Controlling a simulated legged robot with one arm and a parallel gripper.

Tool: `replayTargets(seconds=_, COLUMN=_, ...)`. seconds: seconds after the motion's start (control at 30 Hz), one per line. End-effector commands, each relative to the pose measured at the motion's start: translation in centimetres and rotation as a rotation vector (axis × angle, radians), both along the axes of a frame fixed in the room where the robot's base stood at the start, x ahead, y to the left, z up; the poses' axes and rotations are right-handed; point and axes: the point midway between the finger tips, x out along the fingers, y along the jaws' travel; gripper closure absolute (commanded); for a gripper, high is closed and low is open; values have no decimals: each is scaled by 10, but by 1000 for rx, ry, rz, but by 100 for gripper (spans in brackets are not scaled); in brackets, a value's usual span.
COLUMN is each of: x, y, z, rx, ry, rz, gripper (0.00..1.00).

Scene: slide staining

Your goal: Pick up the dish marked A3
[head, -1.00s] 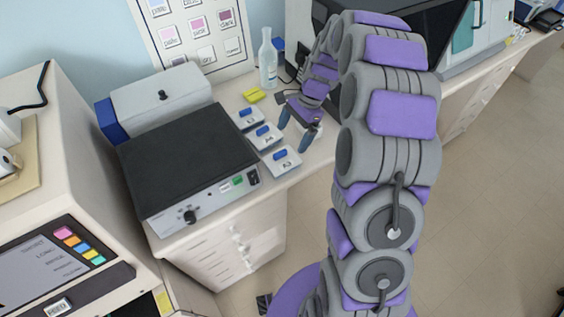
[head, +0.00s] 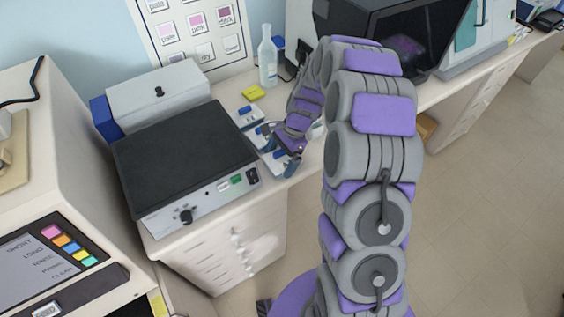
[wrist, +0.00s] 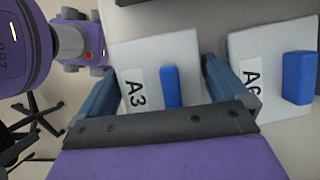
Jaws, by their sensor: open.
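The dish marked A3 (wrist: 143,58) is a white, flat square with a raised blue grip (wrist: 171,86) and a black-on-white label. In the wrist view it lies between the two fingers of my gripper (wrist: 160,68), which is open and holds nothing. One finger is at its left edge, the other in the gap on its right; contact cannot be told. In the head view my gripper (head: 278,149) is over the front end of the dish row and partly hides the dishes there.
A second white dish (wrist: 262,45) with a blue grip lies close on the right in the wrist view, its label partly hidden. In the head view a black-topped device (head: 183,155) stands left of the dishes.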

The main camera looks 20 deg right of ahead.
Motion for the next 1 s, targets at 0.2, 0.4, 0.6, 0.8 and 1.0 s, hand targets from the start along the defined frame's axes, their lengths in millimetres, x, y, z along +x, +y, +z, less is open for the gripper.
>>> replayTargets(seconds=0.2, x=0, y=0, z=0, rx=0, ry=0, rz=0, gripper=3)
replayTargets(seconds=0.4, x=0, y=0, z=0, rx=0, ry=0, rz=0, gripper=22)
replayTargets(seconds=0.6, x=0, y=0, z=0, rx=0, ry=1, rz=0, gripper=41)
replayTargets(seconds=0.8, x=0, y=0, z=0, rx=0, ry=1, rz=0, gripper=44)
replayTargets(seconds=1.0, x=0, y=0, z=4, rx=0, ry=0, rz=0, gripper=44)
